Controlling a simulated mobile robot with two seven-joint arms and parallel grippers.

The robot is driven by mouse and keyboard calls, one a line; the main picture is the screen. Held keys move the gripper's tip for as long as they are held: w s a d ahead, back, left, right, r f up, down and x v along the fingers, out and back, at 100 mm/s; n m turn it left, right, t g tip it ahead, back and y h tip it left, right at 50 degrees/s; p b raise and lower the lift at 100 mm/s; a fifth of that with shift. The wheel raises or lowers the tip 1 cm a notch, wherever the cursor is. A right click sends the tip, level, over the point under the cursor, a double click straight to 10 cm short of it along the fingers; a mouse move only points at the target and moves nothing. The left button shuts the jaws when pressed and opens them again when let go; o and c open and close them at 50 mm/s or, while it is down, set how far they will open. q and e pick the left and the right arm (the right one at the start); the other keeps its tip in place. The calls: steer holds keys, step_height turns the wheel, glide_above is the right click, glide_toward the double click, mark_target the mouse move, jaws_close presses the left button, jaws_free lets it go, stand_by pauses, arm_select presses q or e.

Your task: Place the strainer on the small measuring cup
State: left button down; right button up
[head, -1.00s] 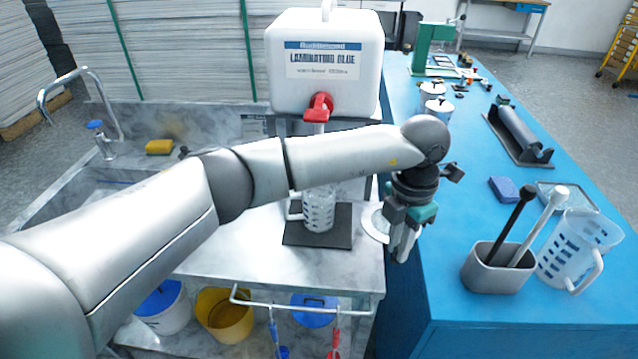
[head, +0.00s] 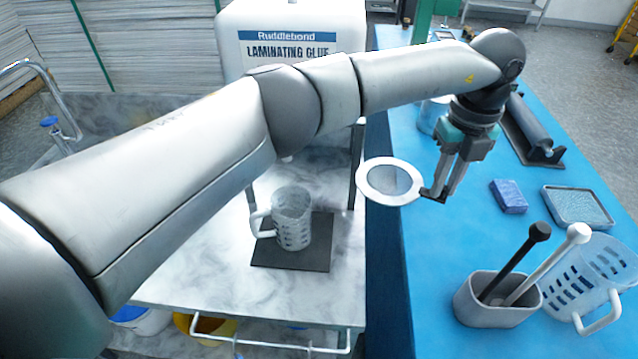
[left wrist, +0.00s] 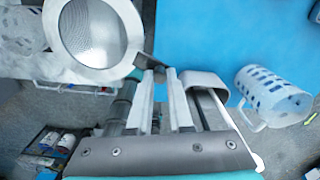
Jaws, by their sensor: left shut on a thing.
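The strainer (head: 390,181), a white-rimmed ring with a grey mesh bowl, is held by its short handle in my left gripper (head: 437,194). In the left wrist view the strainer (left wrist: 92,36) extends to the upper left of the shut fingers (left wrist: 160,74). It hangs in the air near the gap between the marble counter and the blue table. The small measuring cup (head: 292,222), clear with dark marks, stands upright on a dark mat (head: 290,262), left of and apart from the strainer. The cup's handle points left. My right gripper is not in view.
The glue container (head: 285,48) stands behind the cup. On the blue table are a grey holder (head: 487,306) with two stick-handled tools, a large measuring jug (head: 592,275), a blue sponge (head: 508,196), a tray (head: 577,207) and a roller (head: 530,125).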

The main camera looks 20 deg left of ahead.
mark_target(413, 197)
arm_select(q)
steer(key=a, duration=0.1)
steer(key=s+a, duration=0.1)
steer(key=a, duration=0.2)
steer(key=shift+s+a+r+p, duration=0.15)
steer(key=shift+s+a+p, duration=0.05)
steer(key=shift+s+p, duration=0.2)
steer(key=s+a+f+p, duration=0.1)
steer(key=a+f, duration=0.1)
steer(key=a, duration=0.4)
steer(key=s+a+f+p, duration=0.1)
steer(key=s+a, duration=0.1)
steer(key=a, duration=0.4)
steer(key=shift+s+f+p, duration=0.15)
steer(key=shift+f+p, duration=0.2)
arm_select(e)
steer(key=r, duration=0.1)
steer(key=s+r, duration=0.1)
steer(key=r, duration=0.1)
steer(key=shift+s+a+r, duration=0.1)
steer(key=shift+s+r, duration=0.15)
arm_select(q)
steer(key=shift+a+f, duration=0.1)
steer(key=shift+f, duration=0.15)
steer(key=c, duration=0.8)
jaws_free()
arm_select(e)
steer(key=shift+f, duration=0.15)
